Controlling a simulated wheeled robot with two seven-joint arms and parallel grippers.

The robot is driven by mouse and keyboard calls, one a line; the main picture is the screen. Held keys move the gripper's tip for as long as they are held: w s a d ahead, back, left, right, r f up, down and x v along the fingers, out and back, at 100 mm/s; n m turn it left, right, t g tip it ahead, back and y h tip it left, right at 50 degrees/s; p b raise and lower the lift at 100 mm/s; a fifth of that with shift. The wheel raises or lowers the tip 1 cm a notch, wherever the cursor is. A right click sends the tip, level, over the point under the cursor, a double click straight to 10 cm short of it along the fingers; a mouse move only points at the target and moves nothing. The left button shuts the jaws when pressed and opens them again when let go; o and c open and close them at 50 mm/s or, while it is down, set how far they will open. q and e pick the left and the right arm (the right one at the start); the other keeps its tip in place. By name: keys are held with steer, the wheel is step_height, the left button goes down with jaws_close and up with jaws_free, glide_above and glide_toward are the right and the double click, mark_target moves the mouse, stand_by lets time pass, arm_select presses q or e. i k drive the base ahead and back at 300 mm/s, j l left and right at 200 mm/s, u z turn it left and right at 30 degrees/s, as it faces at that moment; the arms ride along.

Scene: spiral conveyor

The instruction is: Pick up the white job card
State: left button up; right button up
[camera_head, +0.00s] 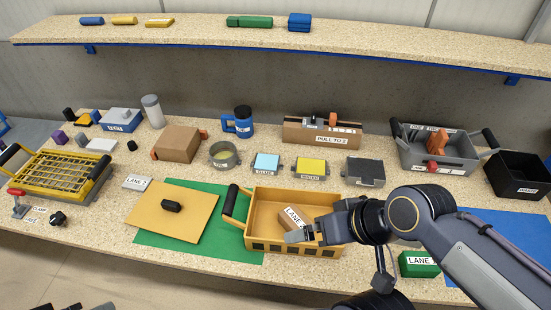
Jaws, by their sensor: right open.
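A small white card-like piece (137,183) marked LANE 2 lies flat on the bench, left of centre, beside the yellow lid (172,212). I cannot tell for certain that it is the job card. My right gripper (303,236) is open, over the front of the yellow tray (262,201), far to the right of that white piece.
The yellow lid and tray lie partly on a green mat (150,239). A yellow rack (62,172) stands at the left. A brown box (178,143), blue mug (240,123), grey bin (447,155) and black bin (519,178) stand behind. A green block (418,265) lies under my right arm.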

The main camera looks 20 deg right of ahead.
mark_target(133, 181)
steer(key=i+j+u, duration=0.3)
steer(key=i+j, duration=0.25)
steer(key=i+j+u, duration=0.3)
steer(key=i+j, duration=0.3)
steer(key=i, duration=0.05)
